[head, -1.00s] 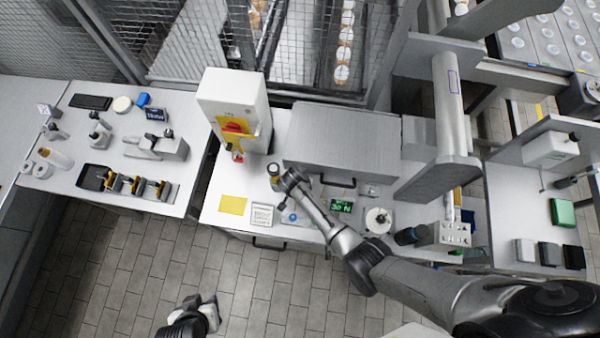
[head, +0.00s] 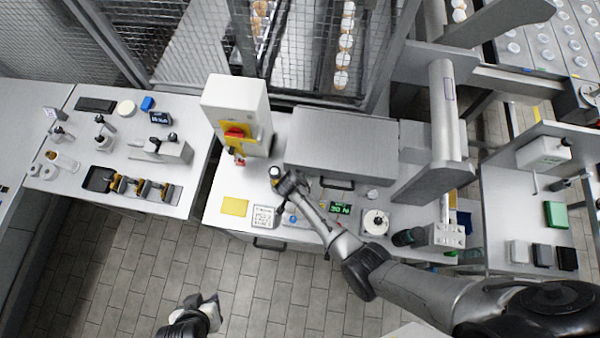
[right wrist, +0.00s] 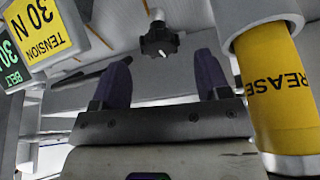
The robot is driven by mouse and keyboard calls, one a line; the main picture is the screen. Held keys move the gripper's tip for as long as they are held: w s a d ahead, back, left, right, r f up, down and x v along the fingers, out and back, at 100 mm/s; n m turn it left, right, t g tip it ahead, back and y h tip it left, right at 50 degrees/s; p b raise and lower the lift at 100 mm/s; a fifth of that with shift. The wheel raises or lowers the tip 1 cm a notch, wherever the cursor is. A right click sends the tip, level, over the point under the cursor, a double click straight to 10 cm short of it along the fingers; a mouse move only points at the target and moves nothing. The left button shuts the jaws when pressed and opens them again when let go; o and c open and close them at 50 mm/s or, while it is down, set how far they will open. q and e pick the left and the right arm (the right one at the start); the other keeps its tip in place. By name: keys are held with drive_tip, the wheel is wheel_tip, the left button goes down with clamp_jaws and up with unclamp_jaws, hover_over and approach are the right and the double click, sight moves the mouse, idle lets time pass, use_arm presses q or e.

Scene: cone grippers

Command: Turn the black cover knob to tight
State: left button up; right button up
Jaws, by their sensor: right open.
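The black knob (right wrist: 160,42), with a white mark on its face, shows in the right wrist view. It is beyond my right gripper (right wrist: 163,72), roughly centred between the two dark fingers. The fingers are apart and nothing is between them; the knob looks clear of both. In the head view my right gripper (head: 286,184) is over the middle bench, at the front left of the grey box-like cover (head: 342,140). I cannot make out the knob there. My left gripper (head: 207,308) hangs over the floor in front of the bench; its jaws are unclear.
A yellow grease cylinder (right wrist: 278,88) stands close on the right in the right wrist view. A yellow tension sign (right wrist: 42,35) is at its left. In the head view a white box with a red switch (head: 237,132) stands left of the cover. A yellow pad (head: 234,207) lies on the bench.

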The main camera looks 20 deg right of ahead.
drive_tip(key=p+v, duration=0.3)
drive_tip(key=v, duration=0.1)
drive_tip(key=shift+s+a+r, duration=0.1)
drive_tip(key=shift+r, duration=0.1)
idle(0.4)
